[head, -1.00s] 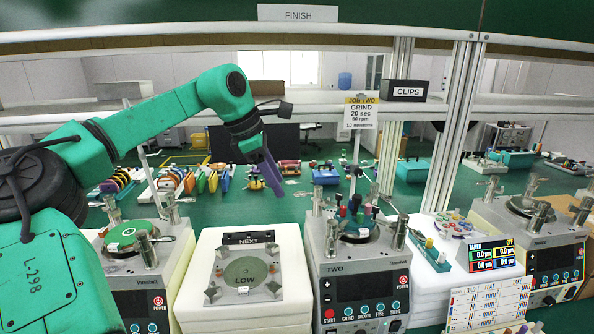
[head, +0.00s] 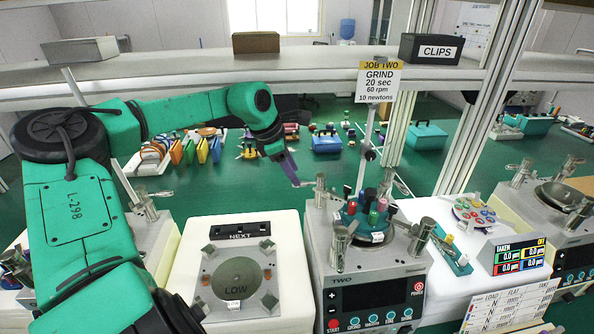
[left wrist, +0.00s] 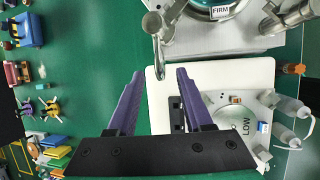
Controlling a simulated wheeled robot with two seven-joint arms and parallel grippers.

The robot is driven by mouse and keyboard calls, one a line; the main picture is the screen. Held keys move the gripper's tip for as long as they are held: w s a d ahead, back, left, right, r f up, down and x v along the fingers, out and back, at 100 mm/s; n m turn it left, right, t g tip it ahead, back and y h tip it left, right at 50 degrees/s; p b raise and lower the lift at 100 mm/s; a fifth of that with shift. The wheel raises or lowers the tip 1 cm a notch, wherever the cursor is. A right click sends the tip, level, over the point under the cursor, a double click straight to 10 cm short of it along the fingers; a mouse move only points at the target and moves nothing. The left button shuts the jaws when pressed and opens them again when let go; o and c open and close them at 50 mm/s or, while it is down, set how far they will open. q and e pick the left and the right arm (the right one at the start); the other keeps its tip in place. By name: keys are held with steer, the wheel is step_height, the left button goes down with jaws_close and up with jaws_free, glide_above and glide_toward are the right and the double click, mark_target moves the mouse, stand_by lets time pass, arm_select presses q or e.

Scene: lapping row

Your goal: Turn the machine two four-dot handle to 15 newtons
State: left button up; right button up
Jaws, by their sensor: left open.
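Machine two (head: 375,272), marked TWO, stands right of centre with metal clamp posts and a plate of coloured knobs (head: 376,212) on top. A lever handle (head: 306,184) sticks out left from its back left post (head: 320,190). I cannot make out handle dots in any view. My left gripper (head: 292,174) has purple fingers and is open, pointing down beside this lever. In the left wrist view the lever (left wrist: 159,58) hangs from a post, with its end near the gap between the open fingertips (left wrist: 160,76), not gripped. My right gripper is not in view.
A white block (head: 195,290) with a LOW plate (head: 238,282) stands left of machine two. A sign (head: 378,82) reading GRIND, 20 sec, 60 rpm, 10 newtons stands behind it on a pole (head: 368,135). A small display (head: 517,255) is at the right.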

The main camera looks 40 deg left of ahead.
arm_select(q)
steer(key=x, duration=0.2)
steer(key=shift+w+a+f, duration=0.1)
steer(key=shift+w+f, duration=0.2)
steer(key=shift+f, duration=0.2)
steer(key=shift+s+d, duration=0.1)
steer(key=shift+d, duration=0.15)
steer(key=shift+a, duration=0.1)
jaws_close()
stand_by(0.7)
